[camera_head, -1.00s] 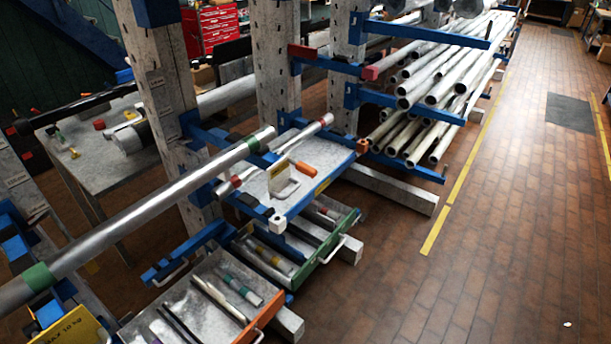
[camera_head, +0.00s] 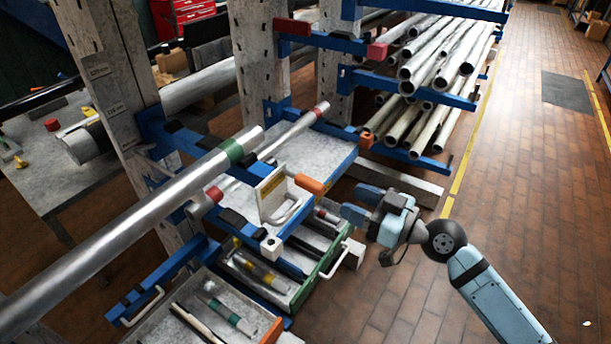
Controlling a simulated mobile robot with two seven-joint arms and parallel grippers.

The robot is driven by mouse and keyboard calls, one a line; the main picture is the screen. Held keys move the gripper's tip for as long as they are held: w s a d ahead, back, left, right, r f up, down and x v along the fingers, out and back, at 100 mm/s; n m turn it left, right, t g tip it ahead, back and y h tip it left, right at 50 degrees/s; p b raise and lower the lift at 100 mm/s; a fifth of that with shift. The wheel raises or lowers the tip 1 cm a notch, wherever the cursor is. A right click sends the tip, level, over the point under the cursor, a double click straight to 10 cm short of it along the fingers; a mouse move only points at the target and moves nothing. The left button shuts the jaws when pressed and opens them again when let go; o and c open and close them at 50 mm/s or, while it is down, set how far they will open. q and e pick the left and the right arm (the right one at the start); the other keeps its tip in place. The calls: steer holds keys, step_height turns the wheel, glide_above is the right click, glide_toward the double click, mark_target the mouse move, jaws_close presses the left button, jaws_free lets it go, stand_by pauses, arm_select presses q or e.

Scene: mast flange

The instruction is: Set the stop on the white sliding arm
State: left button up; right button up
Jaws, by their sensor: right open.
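The blue arm with the white end cap (camera_head: 271,246) reaches toward me at the front edge of the tray. The stop seems to be the cream bracket (camera_head: 271,193) with a yellow label, a pale loop and an orange handle (camera_head: 309,184). It stands upright at the tray, just behind the white cap; I cannot tell whether it touches the arm. My right gripper (camera_head: 359,204) is open and empty, to the right of the orange handle and apart from it, with its fingers pointing left. My left gripper is not in view.
A long steel tube (camera_head: 150,217) with a green band crosses the left side on blue arms. A thinner red-banded tube (camera_head: 292,133) lies behind the bracket. Open drawers (camera_head: 335,252) sit below the tray (camera_head: 318,152). Stacked pipes (camera_head: 435,85) fill the back rack.

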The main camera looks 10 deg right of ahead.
mark_target(297, 175)
steer(key=p+x, duration=0.2)
steer(key=x, duration=0.9)
steer(key=shift+w+f+p, duration=0.1)
steer(key=shift+w+p, duration=0.05)
steer(key=shift+p, duration=0.15)
jaws_close()
